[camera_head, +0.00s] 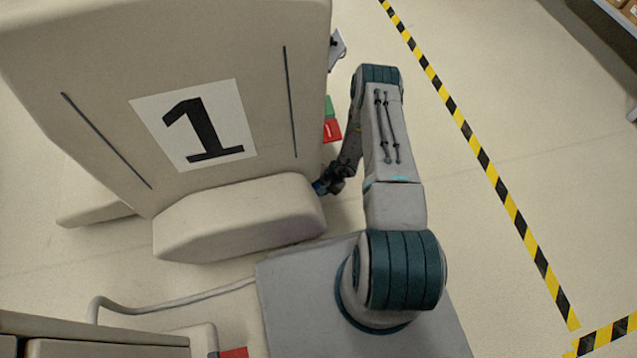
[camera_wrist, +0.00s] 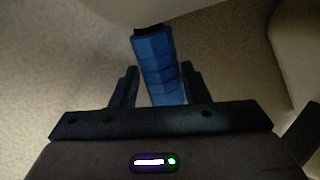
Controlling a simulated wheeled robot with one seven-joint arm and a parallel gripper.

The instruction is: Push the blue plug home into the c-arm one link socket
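The blue plug (camera_wrist: 156,65) runs up the middle of the wrist view, between the two fingers of my gripper (camera_wrist: 158,84). In the head view, the c-arm one unit (camera_head: 100,60) is a beige covered body marked with a black 1. My gripper (camera_head: 329,184) is at the right end of its low front part (camera_head: 240,218), with only a bit of blue showing. The socket itself is hidden there.
A red block (camera_head: 332,131) and a green one (camera_head: 330,106) show at the unit's right side, behind my arm. A grey cable (camera_head: 180,299) lies at the lower left. Yellow-black floor tape (camera_head: 480,150) runs along the right; the floor between is clear.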

